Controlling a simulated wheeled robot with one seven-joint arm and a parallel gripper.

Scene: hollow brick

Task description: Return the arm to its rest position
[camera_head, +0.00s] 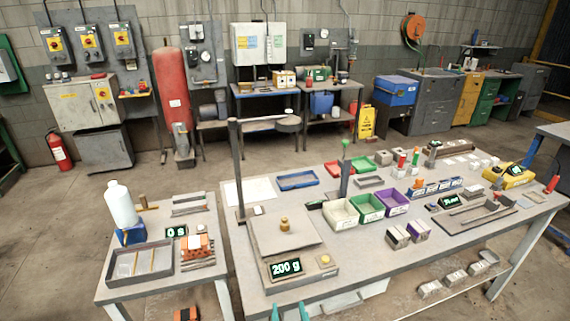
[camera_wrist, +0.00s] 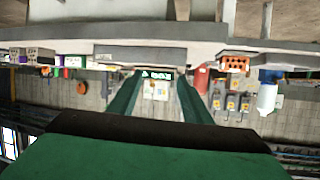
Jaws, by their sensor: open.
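My gripper (camera_head: 290,312) shows only as two teal fingertips at the bottom edge of the head view, in front of the big table's near edge. In the wrist view my gripper (camera_wrist: 160,82) has its two green fingers apart, with nothing between them. The wrist picture appears upside down. An orange hollow brick (camera_head: 197,246) sits on the small left table, apart from my gripper; it also shows in the wrist view (camera_wrist: 235,63). A brass weight (camera_head: 285,226) stands on the scale (camera_head: 262,243), whose display reads 200 g. The rest of my arm is out of the head view.
The big table (camera_head: 375,260) holds white, green and purple bins (camera_head: 370,206), grey blocks (camera_head: 408,234) and a thin upright post (camera_head: 237,165). The small table (camera_head: 160,290) holds a tray (camera_head: 135,266) and a white bottle (camera_head: 121,204). Open floor lies behind both tables.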

